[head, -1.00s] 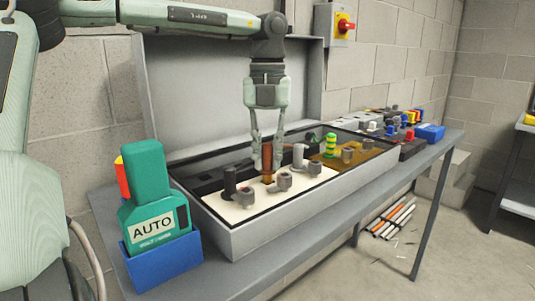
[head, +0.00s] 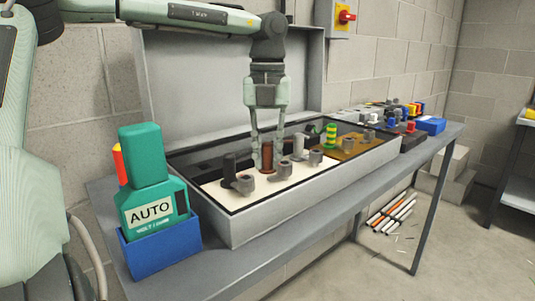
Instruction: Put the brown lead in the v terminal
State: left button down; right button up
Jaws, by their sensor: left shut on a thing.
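The brown lead (head: 267,156) stands upright over the cream board (head: 212,187) in the open grey box. My left gripper (head: 267,160) points down and is shut on it, one finger on each side. The lead's lower end is at the board, and its copper tip is hidden. I cannot tell if it is seated. The black lead (head: 229,168) stands to its left and the grey lead (head: 298,145) to its right. The green-yellow lead (head: 331,136) stands farther right. Terminal letters are not readable. My right gripper is out of view.
Grey clamps (head: 245,184) stand along the front of the leads. A green AUTO meter (head: 152,200) sits in a blue holder (head: 163,251) at the bench's left end. The box's front wall (head: 310,192) is raised. Coloured parts (head: 408,128) crowd the bench's far right.

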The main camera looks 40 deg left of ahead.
pick_arm(q)
jog(key=c, duration=1.3)
grip_release()
notch_tip(320, 180, up, 12)
jog(key=shift+r, duration=0.1)
